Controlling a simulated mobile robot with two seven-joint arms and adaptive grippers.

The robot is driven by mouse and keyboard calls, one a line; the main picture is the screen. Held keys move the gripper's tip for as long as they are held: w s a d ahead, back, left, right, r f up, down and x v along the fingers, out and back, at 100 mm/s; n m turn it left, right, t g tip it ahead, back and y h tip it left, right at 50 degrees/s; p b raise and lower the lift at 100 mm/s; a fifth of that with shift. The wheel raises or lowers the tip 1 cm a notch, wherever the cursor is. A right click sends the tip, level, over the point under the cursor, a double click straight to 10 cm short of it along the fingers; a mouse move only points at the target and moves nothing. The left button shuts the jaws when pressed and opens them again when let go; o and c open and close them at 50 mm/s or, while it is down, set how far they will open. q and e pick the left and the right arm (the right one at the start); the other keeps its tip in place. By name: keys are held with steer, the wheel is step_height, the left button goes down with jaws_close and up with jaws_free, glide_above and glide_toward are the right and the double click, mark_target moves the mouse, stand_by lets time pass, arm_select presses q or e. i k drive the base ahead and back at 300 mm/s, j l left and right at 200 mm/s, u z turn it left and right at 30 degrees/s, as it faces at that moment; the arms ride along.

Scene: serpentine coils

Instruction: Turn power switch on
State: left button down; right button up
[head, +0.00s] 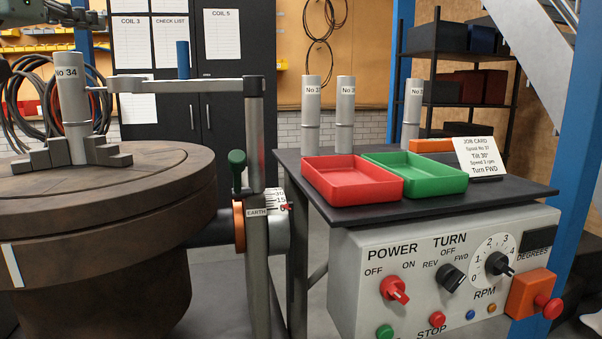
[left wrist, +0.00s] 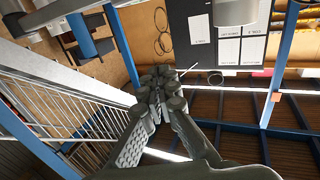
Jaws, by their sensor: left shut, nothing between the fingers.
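The power switch (head: 395,289) is a red knob on the front of the grey control panel (head: 350,265), under the word POWER, with OFF at its upper left and ON at its upper right. Which label it is set to is hard to tell. My left gripper (head: 92,20) shows at the top left edge of the head view, far from the panel. In the left wrist view its fingers (left wrist: 158,82) are shut together with nothing between them. The switch is not seen in the left wrist view. My right gripper is in neither view.
The panel also has a black TURN knob (head: 452,278), an RPM dial (head: 494,264), a red STOP button (head: 432,318) and a red button on an orange box (head: 548,306). Red (head: 352,181) and green (head: 415,172) trays stand above. A brown turntable (head: 90,215) fills the left.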

mark_target(393, 288)
steer(key=k+l, duration=1.15)
steer(key=k, duration=0.1)
